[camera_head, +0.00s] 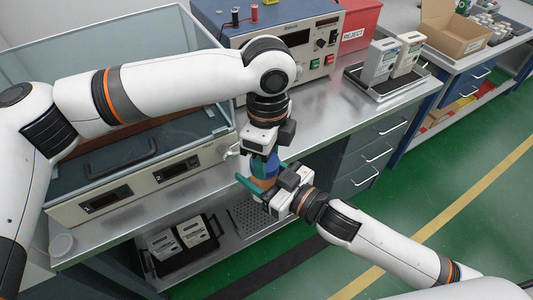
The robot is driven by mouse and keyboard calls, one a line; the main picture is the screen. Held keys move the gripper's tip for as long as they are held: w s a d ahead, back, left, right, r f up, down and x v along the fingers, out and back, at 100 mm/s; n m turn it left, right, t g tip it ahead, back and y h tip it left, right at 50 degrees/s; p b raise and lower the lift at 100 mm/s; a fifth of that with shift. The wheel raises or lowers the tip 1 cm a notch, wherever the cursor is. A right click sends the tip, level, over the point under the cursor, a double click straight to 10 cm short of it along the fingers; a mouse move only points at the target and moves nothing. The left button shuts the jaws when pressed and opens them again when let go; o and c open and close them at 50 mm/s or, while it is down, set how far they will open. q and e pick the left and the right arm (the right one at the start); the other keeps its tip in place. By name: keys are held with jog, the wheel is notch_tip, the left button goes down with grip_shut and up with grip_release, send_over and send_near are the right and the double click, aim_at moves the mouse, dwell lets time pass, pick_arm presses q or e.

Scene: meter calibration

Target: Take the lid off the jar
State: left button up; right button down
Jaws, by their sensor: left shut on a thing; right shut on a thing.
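The jar (263,184) is small in view, an orange-brown body mostly hidden between my grippers above the front edge of the steel bench. A blue lid (271,161) shows at its top. My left gripper (263,158) points down from above and is shut on the lid. My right gripper (262,180), with teal fingers, reaches in from the lower right and is shut on the jar body. Lid and jar are close together; I cannot tell whether they still touch.
A glass-topped case (140,150) fills the left of the bench. A blue-sided test instrument (290,35), a red REJECT bin (360,25) and a tray with two meters (378,62) stand behind. Bench right of my grippers is clear.

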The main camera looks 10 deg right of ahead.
pick_arm(q)
jog(key=n, duration=0.6)
jog(key=shift+w+d+r, duration=0.15)
jog(key=shift+w+r, duration=0.05)
jog(key=shift+w, duration=0.15)
pick_arm(e)
jog(key=shift+s+a+r, duration=0.15)
jog(key=shift+s+a, duration=0.15)
jog(key=shift+a, duration=0.05)
pick_arm(q)
jog(key=shift+s, duration=0.1)
jog(key=shift+r, duration=0.15)
jog(key=shift+r, duration=0.8)
pick_arm(e)
jog(key=shift+d+f, duration=0.1)
jog(key=shift+f, duration=0.1)
pick_arm(q)
jog(key=shift+s+r, duration=0.1)
pick_arm(e)
jog(key=shift+w, duration=0.1)
jog(key=shift+d+r, duration=0.1)
